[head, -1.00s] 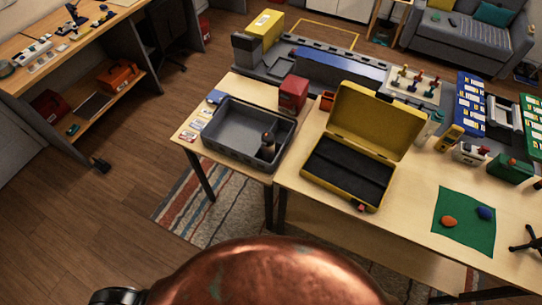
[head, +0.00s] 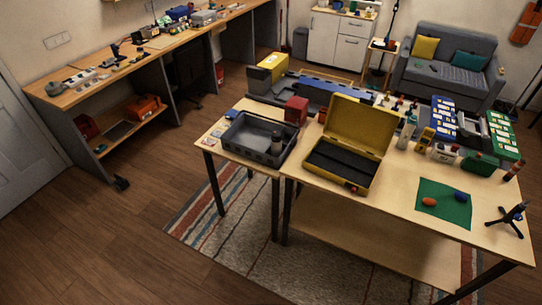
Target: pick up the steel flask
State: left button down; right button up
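A small grey upright cylinder (head: 277,143) stands at the right end inside the dark grey bin (head: 243,153), on the left table. It may be the steel flask, but it is too small to tell. A pale bottle-like thing (head: 406,131) stands on the right table, just right of the open yellow case (head: 345,187); I cannot tell its material. Neither of my grippers shows in the head view.
A red box (head: 297,109) stands behind the bin. A green mat (head: 444,203) with an orange and a blue lump lies at right, near a small black tripod (head: 510,217). Open wooden floor and a striped rug (head: 235,235) lie in front of the tables.

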aim_at(276, 146)
jog(key=u, duration=0.55)
jog(key=i, duration=0.55)
jog(key=u, duration=0.7)
jog(key=i, duration=0.75)
jog(key=z, duration=0.05)
